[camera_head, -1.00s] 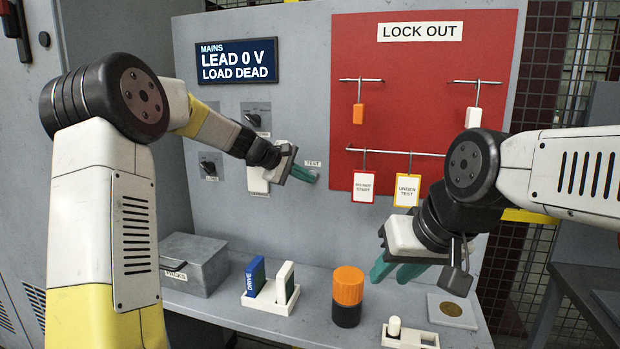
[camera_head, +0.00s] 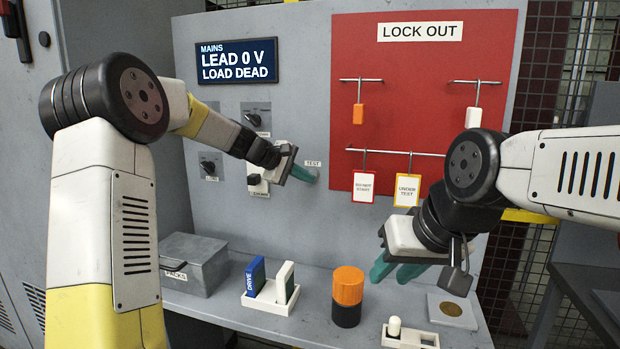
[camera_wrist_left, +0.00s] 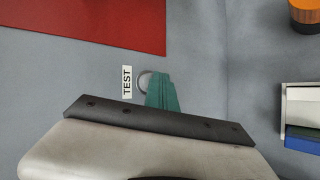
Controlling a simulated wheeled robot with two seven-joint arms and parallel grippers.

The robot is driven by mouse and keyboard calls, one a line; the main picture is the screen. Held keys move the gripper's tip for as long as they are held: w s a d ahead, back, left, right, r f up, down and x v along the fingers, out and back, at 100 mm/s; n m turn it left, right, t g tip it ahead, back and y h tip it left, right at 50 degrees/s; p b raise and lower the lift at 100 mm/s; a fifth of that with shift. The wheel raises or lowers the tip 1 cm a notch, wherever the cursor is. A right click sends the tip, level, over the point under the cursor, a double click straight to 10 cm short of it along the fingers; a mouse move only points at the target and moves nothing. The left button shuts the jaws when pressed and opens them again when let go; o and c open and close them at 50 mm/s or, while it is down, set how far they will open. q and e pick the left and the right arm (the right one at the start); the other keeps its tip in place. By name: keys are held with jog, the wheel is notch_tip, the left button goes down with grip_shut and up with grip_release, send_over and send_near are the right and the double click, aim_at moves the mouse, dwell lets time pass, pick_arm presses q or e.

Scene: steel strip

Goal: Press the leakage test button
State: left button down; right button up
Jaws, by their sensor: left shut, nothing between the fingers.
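The test button sits beside the TEST label (camera_head: 313,163) on the grey panel. In the left wrist view its round grey rim (camera_wrist_left: 145,80) shows left of my fingers, and the rest is hidden behind them. My left gripper (camera_head: 305,175) is shut and empty, its teal fingertips at the button; I cannot tell how far it is pressed in. The fingers also show in the left wrist view (camera_wrist_left: 161,92). My right gripper (camera_head: 396,272) hangs above the shelf, its fingers apart and empty.
A display (camera_head: 237,61) reads LEAD 0 V, LOAD DEAD. A switch with a black part (camera_head: 254,179) is left of my left gripper. A grey box (camera_head: 195,264), a white holder (camera_head: 270,304) and an orange-black cylinder (camera_head: 347,296) stand on the shelf.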

pick_arm(q)
jog(key=shift+s+a, duration=0.2)
jog(key=shift+s, duration=0.5)
jog(key=shift+s+a, duration=0.25)
jog(key=shift+s, duration=0.55)
jog(key=shift+s+a, duration=0.25)
jog(key=shift+s, duration=0.55)
jog(key=shift+s+a, duration=0.25)
jog(key=shift+s, duration=0.55)
jog(key=s+a+f+m+y, duration=0.1)
jog(key=s+a+m+y, duration=0.1)
jog(key=s, duration=0.9)
jog(key=s+a+f+m+y, duration=0.1)
jog(key=s+a+m, duration=0.3)
jog(key=s, duration=0.7)
jog(key=s+a+f+m+g+y, duration=0.1)
jog(key=s+a+m+y, duration=0.2)
jog(key=s+a, duration=0.4)
jog(key=s+y, duration=0.1)
jog(key=s, duration=0.4)
jog(key=shift+f, duration=0.3)
